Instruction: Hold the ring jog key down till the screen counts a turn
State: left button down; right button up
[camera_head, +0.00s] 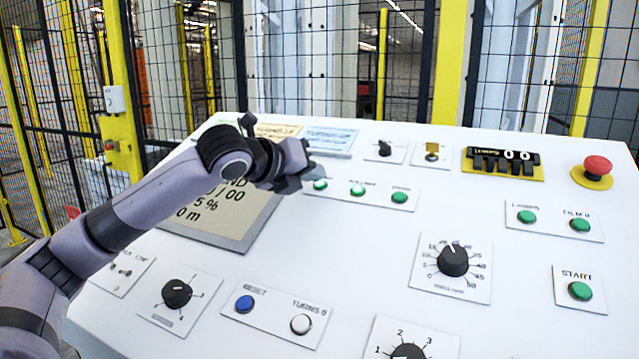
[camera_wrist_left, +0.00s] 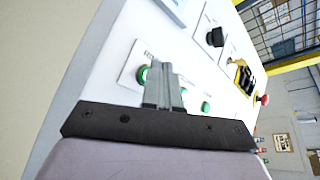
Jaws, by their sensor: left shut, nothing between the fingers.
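Three green keys sit in a row on a white plate: a left key (camera_head: 320,184), a middle key (camera_head: 357,190) and a right key (camera_head: 399,197). Their labels are too small to read surely, so I cannot tell which is the ring jog key. My left gripper (camera_head: 306,178) is shut and empty, beside the left key. In the left wrist view its fingertips (camera_wrist_left: 164,73) overlap the row, just right of one green key (camera_wrist_left: 143,75); contact is unclear. The screen (camera_head: 222,218) is partly covered by my left arm; "0 / 00", "5 %" and "0 m" show. My right gripper is not in view.
Yellow-framed mesh fencing stands behind.

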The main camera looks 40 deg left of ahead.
pick_arm(q)
jog(key=shift+w+f, duration=0.15)
jog(key=shift+f, duration=0.3)
dwell(1.6)
dwell(5.1)
jog(key=shift+s+d+r+p, duration=0.1)
jog(key=shift+s+r+p, duration=0.2)
jog(key=shift+r+p, duration=0.45)
jog(key=shift+r, duration=0.1)
